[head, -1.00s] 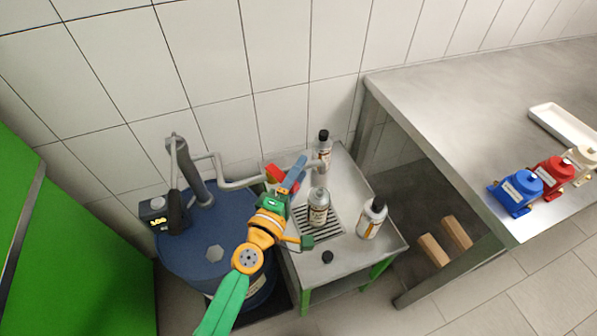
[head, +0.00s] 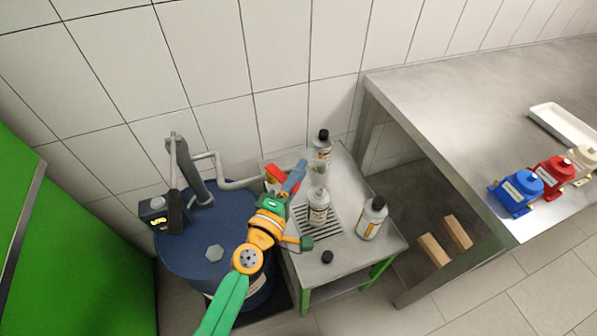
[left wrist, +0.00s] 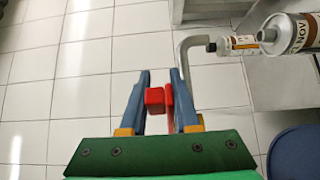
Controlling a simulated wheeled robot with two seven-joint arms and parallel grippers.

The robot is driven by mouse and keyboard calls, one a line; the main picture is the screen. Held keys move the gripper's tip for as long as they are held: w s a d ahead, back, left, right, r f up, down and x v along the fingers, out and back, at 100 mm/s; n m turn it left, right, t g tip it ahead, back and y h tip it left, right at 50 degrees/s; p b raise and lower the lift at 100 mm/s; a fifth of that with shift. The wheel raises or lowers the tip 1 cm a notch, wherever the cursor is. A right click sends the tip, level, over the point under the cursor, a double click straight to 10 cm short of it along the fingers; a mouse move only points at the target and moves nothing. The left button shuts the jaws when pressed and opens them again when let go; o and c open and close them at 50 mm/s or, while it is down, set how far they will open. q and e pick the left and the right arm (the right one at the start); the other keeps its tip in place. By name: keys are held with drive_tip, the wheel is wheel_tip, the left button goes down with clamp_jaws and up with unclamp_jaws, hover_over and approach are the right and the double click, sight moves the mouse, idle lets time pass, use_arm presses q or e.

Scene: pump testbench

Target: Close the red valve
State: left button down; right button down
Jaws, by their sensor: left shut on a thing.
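The red valve (head: 279,174) is a small red handle on the grey spout pipe (head: 207,163) of the drum pump. My left gripper (head: 291,174), with blue fingers, reaches up from below and is shut on the valve. In the left wrist view the red valve (left wrist: 155,98) sits between the two blue fingers (left wrist: 160,74), with a red piece beside it against the right finger. The fingers hide part of the valve and pipe in the head view. My right gripper is not in view.
A blue drum (head: 214,253) with a display box stands left. A bottle (head: 318,207) stands on the small steel table's grate, with other bottles (head: 371,218) nearby and a black cap (head: 327,257). A steel bench (head: 450,120) at right holds blue, red and cream containers.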

use_arm(q)
drive_tip(key=shift+w+a+r, duration=0.1)
drive_tip(key=shift+w+r, duration=0.05)
drive_tip(key=shift+r, duration=0.3)
drive_tip(key=m+g+h+b, duration=0.1)
drive_tip(key=b, duration=0.1)
drive_tip(key=s+a+m+g+h+b, duration=0.1)
drive_tip(key=h+b, duration=0.1)
drive_tip(key=f+m+g+h+b, duration=0.1)
drive_tip(key=m+h+b, duration=0.1)
drive_tip(key=shift+s+a, duration=0.15)
drive_tip(key=shift+s, duration=0.25)
drive_tip(key=shift+s+r+g+b, duration=0.1)
drive_tip(key=shift+r+g+b, duration=0.1)
drive_tip(key=shift+g+b, duration=0.15)
drive_tip(key=shift+r+g+h, duration=0.25)
drive_tip(key=shift+r+h, duration=0.05)
drive_tip(key=shift+r, duration=0.05)
drive_tip(key=c, duration=0.8)
unclamp_jaws()
drive_tip(key=shift+s+a+f, duration=0.1)
drive_tip(key=shift+s, duration=0.05)
drive_tip(key=shift+f, duration=0.15)
